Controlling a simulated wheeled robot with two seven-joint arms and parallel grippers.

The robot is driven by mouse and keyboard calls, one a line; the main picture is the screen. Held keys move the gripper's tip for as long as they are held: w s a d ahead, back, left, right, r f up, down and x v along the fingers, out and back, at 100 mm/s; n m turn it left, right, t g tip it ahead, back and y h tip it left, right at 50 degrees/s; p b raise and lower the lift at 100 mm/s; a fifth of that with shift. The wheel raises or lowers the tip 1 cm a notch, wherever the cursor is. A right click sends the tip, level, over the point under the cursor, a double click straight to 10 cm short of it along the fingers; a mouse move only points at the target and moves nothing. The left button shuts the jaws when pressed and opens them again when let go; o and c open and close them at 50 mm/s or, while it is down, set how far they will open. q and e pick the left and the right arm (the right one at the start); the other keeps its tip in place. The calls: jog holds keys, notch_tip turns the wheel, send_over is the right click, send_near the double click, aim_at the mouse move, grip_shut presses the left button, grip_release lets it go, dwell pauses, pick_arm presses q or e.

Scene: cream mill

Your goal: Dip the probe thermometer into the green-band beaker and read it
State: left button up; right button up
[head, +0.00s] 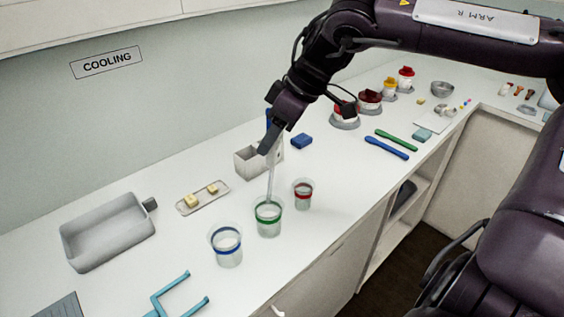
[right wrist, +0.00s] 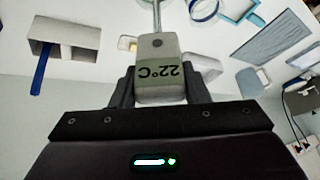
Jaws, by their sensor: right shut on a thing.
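My right gripper (head: 270,140) is shut on the probe thermometer (right wrist: 160,52), above the counter. The thermometer's display reads 22°C, upside down in the right wrist view. Its thin metal probe (head: 271,175) points down, and its lower end appears inside the rim of the green-band beaker (head: 268,229). How deep the tip sits I cannot tell. The green-band beaker stands upright between the blue-band beaker (head: 228,254) and the red-band beaker (head: 303,200). My left gripper is not in view.
A grey tray (head: 108,232) and a small dish (head: 203,198) with yellow cubes lie to the left. A white holder (head: 246,160) stands behind the beakers. A teal bracket (head: 172,299) lies in front. Green and blue spatulas (head: 387,148) lie to the right.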

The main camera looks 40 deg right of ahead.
jog(key=shift+r+p, duration=1.45)
jog(key=shift+r, duration=0.4)
